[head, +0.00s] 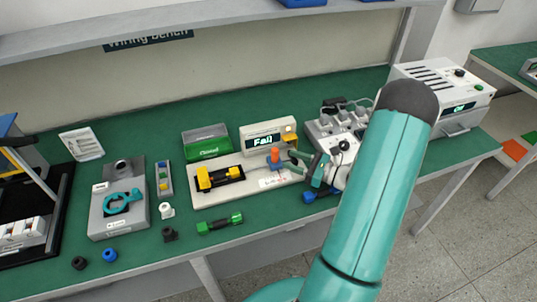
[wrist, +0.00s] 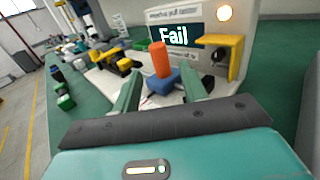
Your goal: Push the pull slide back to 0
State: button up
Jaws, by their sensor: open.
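The pull slide shows as an orange upright post (wrist: 160,59) on a blue block (wrist: 161,81), on the white test board in front of the display. It also shows in the head view as a small orange post (head: 275,154) near the board's right end. My gripper (wrist: 162,90) is open, its two green fingers on either side of the blue block in the picture. I cannot tell whether a finger touches it. In the head view my gripper (head: 300,161) is just right of the post. The display (wrist: 181,36) reads "Fail". The slide's scale is too small to read.
A yellow bracket (wrist: 222,52) stands right of the slide under a lit lamp (wrist: 224,13). A yellow-and-black fixture (head: 219,178) sits left on the white board (head: 246,187). A green-ended part (head: 219,223) lies in front. A grey unit with plugs (head: 328,125) stands behind right.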

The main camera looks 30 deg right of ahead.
aim_at(275, 154)
jog(key=shift+x, duration=3.45)
jog(key=shift+c, duration=0.2)
